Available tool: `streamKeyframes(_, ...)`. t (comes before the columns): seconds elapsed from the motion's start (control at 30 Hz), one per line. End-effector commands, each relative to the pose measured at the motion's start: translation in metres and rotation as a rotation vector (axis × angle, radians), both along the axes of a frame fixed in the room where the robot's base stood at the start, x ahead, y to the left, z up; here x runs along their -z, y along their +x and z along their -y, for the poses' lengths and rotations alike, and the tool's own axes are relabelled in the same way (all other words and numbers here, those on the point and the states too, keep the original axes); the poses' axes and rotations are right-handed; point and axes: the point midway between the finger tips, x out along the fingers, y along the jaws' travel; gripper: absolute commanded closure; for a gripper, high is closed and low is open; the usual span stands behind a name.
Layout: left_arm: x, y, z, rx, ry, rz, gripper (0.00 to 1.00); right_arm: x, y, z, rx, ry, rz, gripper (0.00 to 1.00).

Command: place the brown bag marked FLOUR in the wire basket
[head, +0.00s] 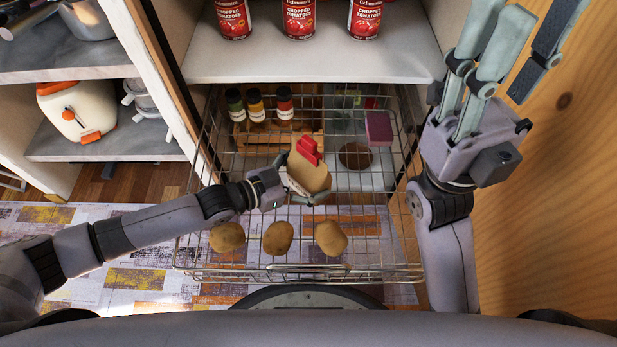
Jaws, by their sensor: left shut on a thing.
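The brown bag (309,176) has a red clip (308,150) at its top. No FLOUR marking can be read from here. My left gripper (298,193) is shut on the bag, reaching it from the left. The bag is over the middle of the wire basket (295,273); I cannot tell whether it touches the basket floor. The basket is pulled out below the shelf. My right gripper (515,62) is raised at the upper right, away from the basket, with its fingers spread and empty.
Several potatoes, one a potato (278,238), lie along the basket's front. Jars (256,105) stand at its back left. A purple box (378,128) is at back right. Cans (299,18) stand on the shelf above. A wooden panel (560,200) bounds the right side.

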Motion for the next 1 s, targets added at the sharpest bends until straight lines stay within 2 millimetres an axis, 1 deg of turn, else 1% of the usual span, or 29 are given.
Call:
streamKeyframes(0.07,0.0036,0.0012,0.0009,0.000,-0.006,0.005,0.62,-0.0004,-0.0002,-0.0002,0.000,0.000,0.010,0.60)
streamKeyframes(0.3,0.0024,0.0012,0.0010,0.000,-0.006,0.005,0.62,-0.0022,0.0001,-0.0004,0.000,-0.001,0.010,0.60)
streamKeyframes(0.43,0.0062,0.0011,0.0009,0.000,-0.006,0.004,0.62,-0.0015,0.0002,-0.0005,0.001,-0.002,0.013,0.60)
streamKeyframes(0.47,0.0087,0.0005,0.0001,0.000,-0.001,0.001,0.11,-0.0023,0.0002,-0.0007,0.001,-0.002,0.015,0.60)
streamKeyframes(0.63,0.0079,0.0004,0.0001,0.000,-0.001,0.001,0.00,-0.0026,0.0003,-0.0007,0.001,-0.002,0.014,0.60)
streamKeyframes(0.93,0.0076,0.0003,0.0000,0.000,-0.001,0.001,0.00,-0.0028,0.0003,-0.0008,0.000,-0.002,0.014,0.60)
streamKeyframes(1.0,0.0047,0.0005,0.0000,0.000,-0.002,0.001,0.00,-0.0047,0.0001,-0.0007,0.000,-0.002,0.015,0.60)
